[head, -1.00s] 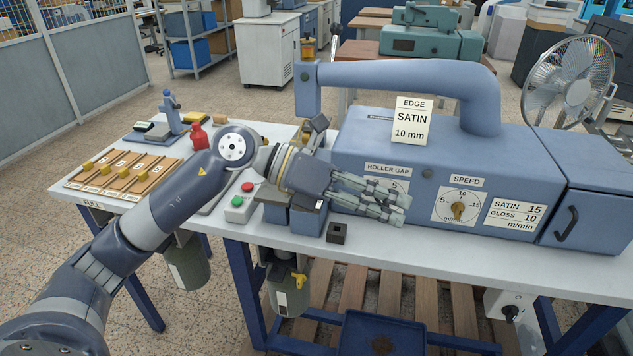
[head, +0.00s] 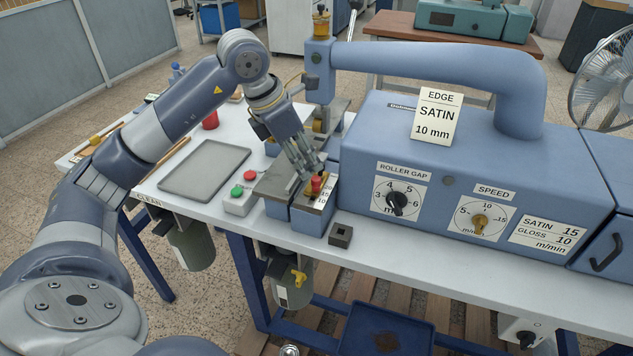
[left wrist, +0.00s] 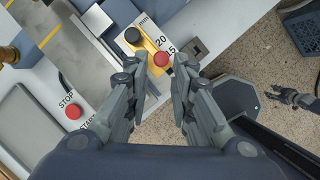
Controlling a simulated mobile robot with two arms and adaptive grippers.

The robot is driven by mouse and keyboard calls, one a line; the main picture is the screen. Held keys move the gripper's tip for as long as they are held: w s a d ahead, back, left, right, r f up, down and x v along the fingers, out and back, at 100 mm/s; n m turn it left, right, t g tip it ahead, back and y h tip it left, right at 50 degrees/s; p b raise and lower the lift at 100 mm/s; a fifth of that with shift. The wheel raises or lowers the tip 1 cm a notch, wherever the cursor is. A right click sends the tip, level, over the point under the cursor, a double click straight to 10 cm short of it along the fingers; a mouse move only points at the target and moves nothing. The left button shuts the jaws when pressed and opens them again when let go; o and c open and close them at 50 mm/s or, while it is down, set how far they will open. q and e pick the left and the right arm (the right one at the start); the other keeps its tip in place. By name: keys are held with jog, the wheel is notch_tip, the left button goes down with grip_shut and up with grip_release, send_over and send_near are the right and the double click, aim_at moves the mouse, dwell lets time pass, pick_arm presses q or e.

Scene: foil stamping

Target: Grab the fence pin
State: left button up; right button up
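The fence pin, seen as a red knob (head: 317,182), stands on a yellow piece on the blue block at the front of the machine, beside a millimetre scale. In the left wrist view the red knob (left wrist: 162,60) lies between and just beyond the fingertips, with a black knob (left wrist: 132,35) on the same yellow piece. My left gripper (head: 309,174) points down at the red knob; the left wrist view shows its fingers (left wrist: 162,74) apart with nothing held. What seems to be my right gripper (left wrist: 296,98) is small and dark at the right edge there.
A control box (head: 238,201) with red and green buttons and a grey tray (head: 204,168) are left of the block. A small dark square piece (head: 341,235) lies near the table's front edge. The blue machine (head: 470,160) with dials stands to the right.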

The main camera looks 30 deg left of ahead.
aim_at(315, 178)
pick_arm(q)
jog(key=p+x, duration=0.1)
jog(key=x, duration=0.3)
jog(key=shift+d+f+p, duration=0.1)
jog(key=shift+d+p, duration=0.1)
jog(key=shift+p, duration=0.2)
jog(key=shift+w+f, duration=0.1)
jog(key=shift+f, duration=0.25)
jog(key=shift+w+f, duration=0.1)
jog(key=shift+f, duration=0.05)
jog(key=c, duration=0.4)
jog(key=shift+c, duration=0.5)
pick_arm(e)
jog(key=shift+w+a+r, duration=0.1)
jog(key=shift+w+r, duration=0.9)
jog(key=shift+w, duration=0.05)
jog(key=shift+w, duration=0.1)
